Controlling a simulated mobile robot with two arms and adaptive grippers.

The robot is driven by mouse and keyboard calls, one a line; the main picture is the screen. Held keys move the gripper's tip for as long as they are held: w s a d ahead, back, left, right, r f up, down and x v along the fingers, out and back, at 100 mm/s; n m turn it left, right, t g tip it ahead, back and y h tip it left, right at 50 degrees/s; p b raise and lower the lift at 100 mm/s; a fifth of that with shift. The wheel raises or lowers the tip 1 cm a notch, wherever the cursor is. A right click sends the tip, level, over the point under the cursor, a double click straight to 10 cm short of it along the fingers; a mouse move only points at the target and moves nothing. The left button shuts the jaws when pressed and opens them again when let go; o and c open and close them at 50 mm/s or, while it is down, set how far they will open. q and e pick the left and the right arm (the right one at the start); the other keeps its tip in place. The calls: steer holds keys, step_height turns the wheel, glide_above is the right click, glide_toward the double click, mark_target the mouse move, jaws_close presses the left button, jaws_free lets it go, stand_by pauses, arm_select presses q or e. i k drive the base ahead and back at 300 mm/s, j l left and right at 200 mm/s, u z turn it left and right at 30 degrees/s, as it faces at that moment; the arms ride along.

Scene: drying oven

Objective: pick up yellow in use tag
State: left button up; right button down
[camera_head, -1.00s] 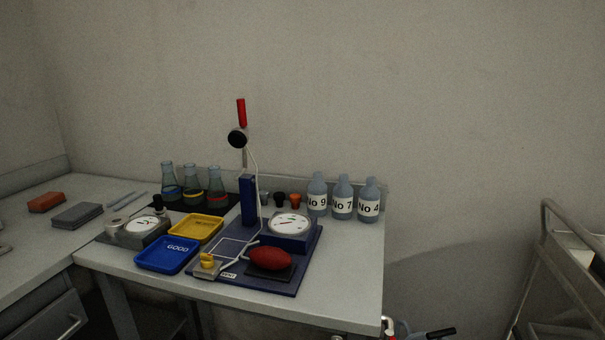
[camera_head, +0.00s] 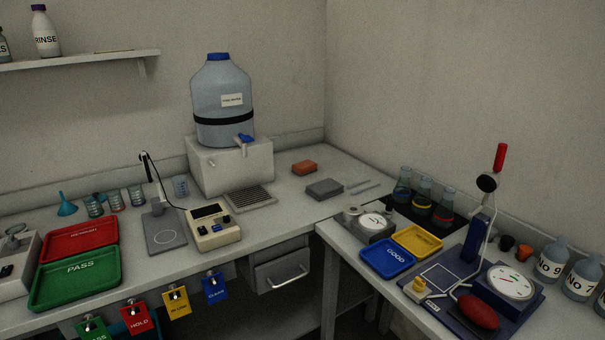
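The yellow in-use tag (camera_head: 177,302) hangs on a small hook at the front edge of the left bench, in the lower part of the head view. It is a flat yellow plate with small dark lettering. A red HOLD tag (camera_head: 136,319) hangs to its left and a blue tag (camera_head: 214,288) to its right. A green tag (camera_head: 91,329) hangs further left, cut by the bottom edge of the view. Neither of my grippers shows in the head view.
A green PASS tray (camera_head: 74,306) and a red tray stand on the bench above the tags. A beige meter (camera_head: 213,227) stands behind the yellow tag. A drawer (camera_head: 280,272) with a handle is to the right. The side bench (camera_head: 345,255) juts forward at right.

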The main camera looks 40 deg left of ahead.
mark_target(180, 308)
steer(key=u, duration=2.3)
